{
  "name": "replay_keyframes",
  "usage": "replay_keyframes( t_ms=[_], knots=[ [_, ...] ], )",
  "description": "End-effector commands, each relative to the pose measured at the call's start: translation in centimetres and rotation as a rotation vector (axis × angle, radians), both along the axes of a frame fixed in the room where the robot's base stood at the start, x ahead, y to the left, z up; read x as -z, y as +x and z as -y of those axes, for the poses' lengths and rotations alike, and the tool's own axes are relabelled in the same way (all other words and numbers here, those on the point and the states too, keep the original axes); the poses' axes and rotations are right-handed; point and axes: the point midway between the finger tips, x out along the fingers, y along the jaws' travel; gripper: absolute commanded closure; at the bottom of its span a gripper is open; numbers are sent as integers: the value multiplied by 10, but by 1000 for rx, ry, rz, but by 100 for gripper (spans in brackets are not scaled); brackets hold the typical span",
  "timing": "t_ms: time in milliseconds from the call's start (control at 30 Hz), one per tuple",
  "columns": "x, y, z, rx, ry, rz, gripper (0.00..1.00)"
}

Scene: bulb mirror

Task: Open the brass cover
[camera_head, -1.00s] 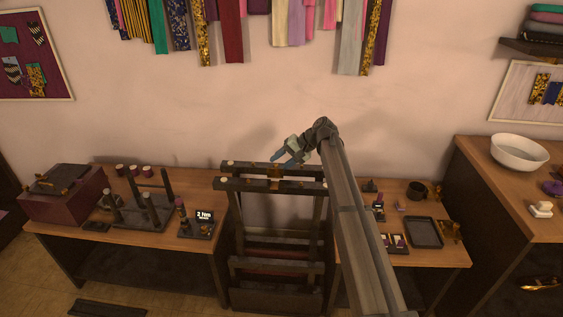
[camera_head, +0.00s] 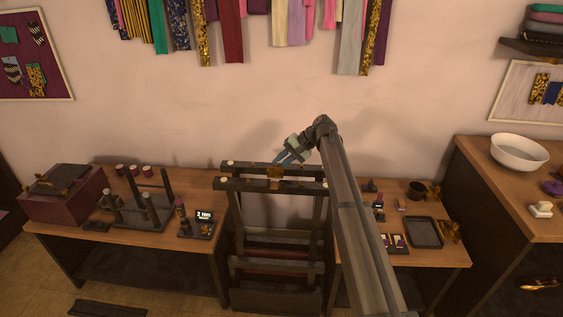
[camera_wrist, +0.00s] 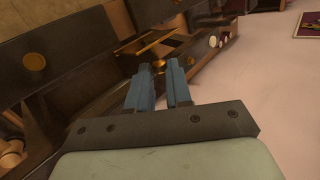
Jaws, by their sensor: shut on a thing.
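The dark wooden frame (camera_head: 240,184) stands between two tables and carries brass parts at the middle of its top bars. The brass cover (camera_wrist: 156,42) shows in the wrist view as a thin tilted plate just beyond my fingertips. A small round brass knob (camera_wrist: 158,66) sits below it, between the tips. My gripper (camera_head: 280,161) reaches the top of the frame from the upper right. Its blue fingers also show in the wrist view (camera_wrist: 160,75), a narrow gap apart and shut on the knob. The exact contact is partly hidden by the fingers.
The left table (camera_head: 150,238) holds a dark red box (camera_head: 62,205), a dark peg stand (camera_head: 140,210) and a small display (camera_head: 204,216). The right table holds a dark tray (camera_head: 424,232) and small items. The wall is close behind the frame.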

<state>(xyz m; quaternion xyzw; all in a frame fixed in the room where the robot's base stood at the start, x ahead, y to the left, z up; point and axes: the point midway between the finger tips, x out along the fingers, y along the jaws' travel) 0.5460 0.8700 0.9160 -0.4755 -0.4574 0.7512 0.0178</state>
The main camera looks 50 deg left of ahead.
Motion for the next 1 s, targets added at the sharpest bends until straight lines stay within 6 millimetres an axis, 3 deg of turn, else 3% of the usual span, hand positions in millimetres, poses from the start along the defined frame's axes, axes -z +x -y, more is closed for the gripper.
replay_keyframes(
  t_ms=[233, 600, 633, 867, 1000],
  knots=[
    [8, 9, -11, -1, -147, -150, 100],
    [8, 8, -9, 0, -173, -175, 100],
    [8, 8, -9, 0, -173, -175, 80],
    [9, 8, -9, -1, -173, -174, 58],
    [9, 8, -9, -1, -173, -174, 56]
  ],
)
